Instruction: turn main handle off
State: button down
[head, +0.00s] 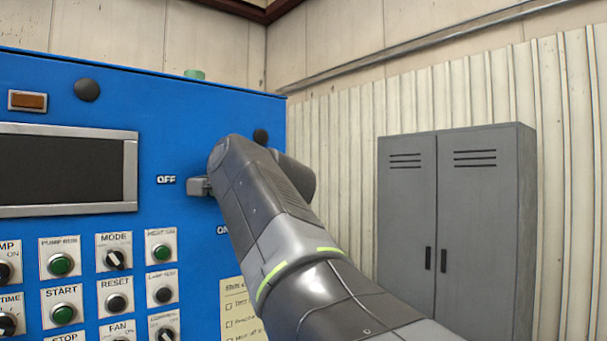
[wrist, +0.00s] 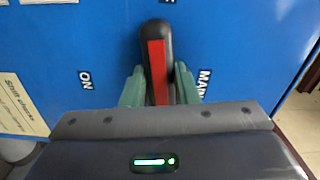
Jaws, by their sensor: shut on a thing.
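The main handle (wrist: 156,45) is a black lever with a red stripe, seen in the wrist view on the blue panel. My gripper (wrist: 158,78) has its two green fingers on either side of the lever, shut on it. The lever runs up and down in that view, its rounded top end close to a cut-off label at the top edge. The ON label (wrist: 85,80) is to the left and the MAIN label (wrist: 203,84) to the right. In the head view, the OFF label (head: 166,180) shows left of my arm; my arm hides the handle there.
The blue control cabinet (head: 200,110) carries a dark screen (head: 65,168) and several buttons and knobs below it, left of my arm. A paper checklist (head: 238,310) is on the panel under my arm. A grey locker (head: 455,220) stands right, against the wall.

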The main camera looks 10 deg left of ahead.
jog(key=shift+r+m+p, duration=0.25)
jog(key=shift+m+p, duration=0.4)
jog(key=shift+m, duration=0.15)
jog(key=c, duration=1.1)
grip_release()
jog(key=b+v, duration=0.3)
jog(key=v, duration=1)
jog(key=shift+s+d+b, duration=0.25)
jog(key=shift+d+b, duration=0.1)
jog(key=shift+a, duration=0.1)
